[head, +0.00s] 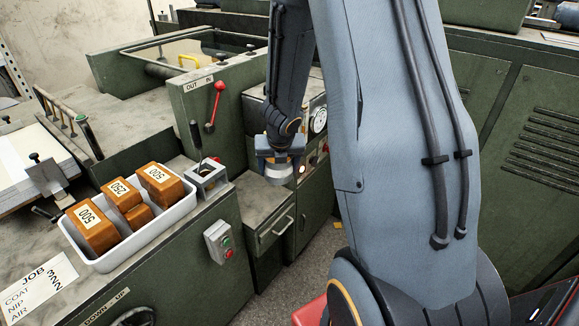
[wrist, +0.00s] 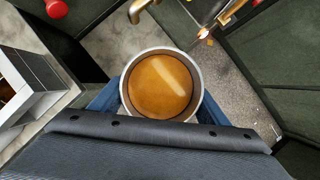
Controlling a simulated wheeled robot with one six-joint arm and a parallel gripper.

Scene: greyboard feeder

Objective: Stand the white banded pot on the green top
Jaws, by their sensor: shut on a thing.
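The white banded pot (head: 279,172) hangs in my gripper (head: 279,158) in the middle of the head view. A pale band shows below the jaws. In the wrist view the pot (wrist: 160,84) is seen from above, with a round pale rim and glossy amber-brown contents. The blue jaws lie on both sides of it and are shut on it. It looks roughly upright. A low green cabinet (head: 268,242) with a worn grey top (head: 256,196) and a drawer stands below and beside the pot in the head view. The gap between pot and top is hard to judge.
A white tray (head: 78,246) with brown labelled blocks and an open square metal box (head: 207,178) stand on the green machine at left. A red lever (head: 215,105) and a gauge (head: 319,120) are near the gripper. My arm hides much of the centre right.

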